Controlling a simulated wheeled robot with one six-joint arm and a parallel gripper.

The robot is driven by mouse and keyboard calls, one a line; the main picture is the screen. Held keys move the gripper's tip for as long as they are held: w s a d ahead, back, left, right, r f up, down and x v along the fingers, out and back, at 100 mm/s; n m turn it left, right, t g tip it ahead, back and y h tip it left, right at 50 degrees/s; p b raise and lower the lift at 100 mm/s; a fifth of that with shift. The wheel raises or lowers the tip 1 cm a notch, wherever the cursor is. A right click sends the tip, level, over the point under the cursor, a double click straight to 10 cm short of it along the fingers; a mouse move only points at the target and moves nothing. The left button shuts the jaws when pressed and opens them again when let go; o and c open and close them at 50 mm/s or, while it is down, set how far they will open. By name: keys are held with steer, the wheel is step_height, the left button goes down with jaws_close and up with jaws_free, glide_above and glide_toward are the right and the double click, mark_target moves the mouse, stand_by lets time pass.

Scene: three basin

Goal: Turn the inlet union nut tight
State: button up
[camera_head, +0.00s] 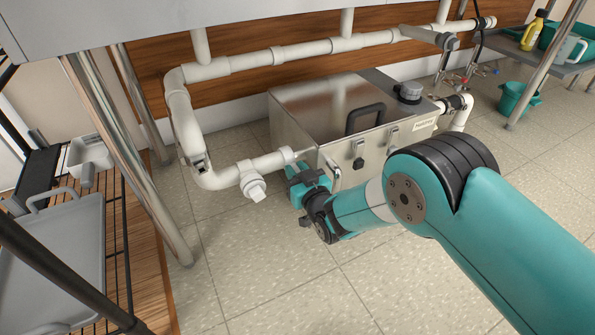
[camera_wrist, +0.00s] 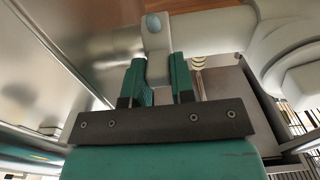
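The inlet union nut shows in the wrist view as a pale grey lug (camera_wrist: 156,42) with a rounded bluish end, on the pipe close to the metal tank. In the head view my gripper hides most of the nut, where the white inlet pipe (camera_head: 272,163) meets the left side of the steel tank (camera_head: 314,100). My gripper (camera_wrist: 160,68) has one teal finger on each side of the lug. Both fingers appear to touch it, so the gripper looks shut on it. In the head view my gripper (camera_head: 303,175) is low beside the tank's left front corner.
A capped white pipe branch (camera_head: 252,186) sticks out just left of my gripper. A metal table leg (camera_head: 130,150) and a wire rack with a grey tray (camera_head: 55,260) stand at left. A teal bucket (camera_head: 517,98) is at far right. The tiled floor in front is clear.

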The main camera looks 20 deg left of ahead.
steer(key=shift+a+r+g+h+p, duration=0.1)
steer(key=shift+r+g+h+p, duration=0.45)
steer(key=shift+p, duration=0.85)
jaws_close()
steer(key=shift+r+g+h+p, duration=0.25)
steer(key=shift+r+h+p, duration=0.15)
steer(key=shift+p, duration=0.7)
steer(key=shift+f+h+p, duration=0.1)
steer(key=shift+h+p, duration=0.15)
steer(key=shift+p, duration=0.05)
steer(key=shift+f, duration=0.1)
steer(key=o, duration=0.9)
jaws_free()
steer(key=shift+c, duration=0.2)
